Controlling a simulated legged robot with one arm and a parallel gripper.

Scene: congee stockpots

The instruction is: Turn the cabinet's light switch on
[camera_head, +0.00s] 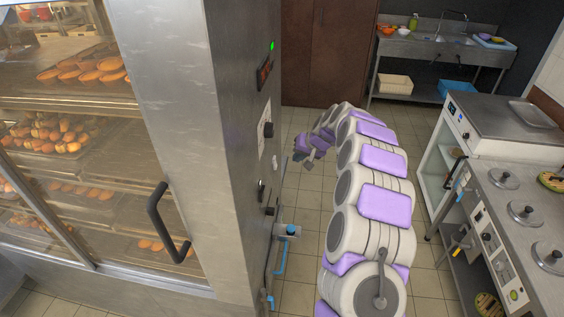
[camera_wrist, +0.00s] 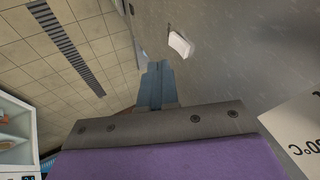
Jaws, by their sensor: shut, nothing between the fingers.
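The cabinet (camera_head: 180,110) is a tall steel case with glass doors. Its right side panel carries several controls. In the wrist view, a small white rocker switch (camera_wrist: 180,44) sticks out of the grey panel, above and to the right of my fingertips. My gripper (camera_wrist: 157,66) is shut and empty, its blue-grey fingers together and apart from the switch. In the head view, my gripper (camera_head: 300,154) is beside the cabinet's control panel. That view does not show the switch clearly, nor which way it is set.
The panel has a green light (camera_head: 272,45), a red display (camera_head: 264,74) and a knob (camera_head: 268,130). Blue-handled pipes (camera_head: 281,258) run low beside it. A stove counter (camera_head: 515,215) stands at right. Tiled floor lies between. A white label (camera_wrist: 300,130) shows near my wrist.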

